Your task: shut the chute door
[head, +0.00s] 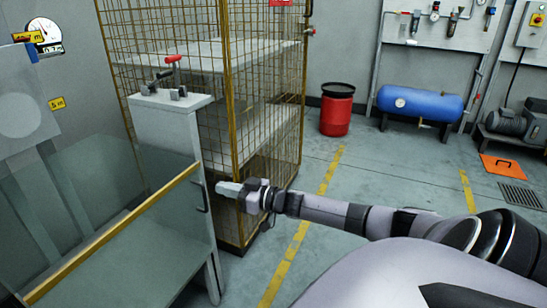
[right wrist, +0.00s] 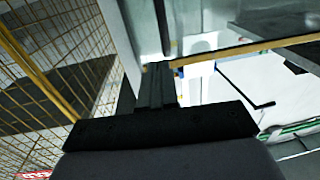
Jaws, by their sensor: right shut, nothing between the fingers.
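A clear glass-like panel (head: 130,170) stands at the left in the head view, beside a pale post (head: 172,135); I take it to be part of the chute door, but cannot tell for sure. A yellow-edged rail (head: 120,232) slopes across it. A dark handle (head: 204,196) is at its right end. My right gripper (head: 228,188) is shut and empty, just right of the handle, with its tips pointing left; I cannot tell whether it touches. In the right wrist view the shut fingers (right wrist: 158,85) point toward the yellow-edged rail (right wrist: 255,48). My left gripper is not in view.
A yellow wire cage (head: 270,110) with shelves stands behind my right gripper. A red-handled clamp (head: 173,68) sits on the post. A red drum (head: 336,110) and a blue tank (head: 420,103) stand farther back.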

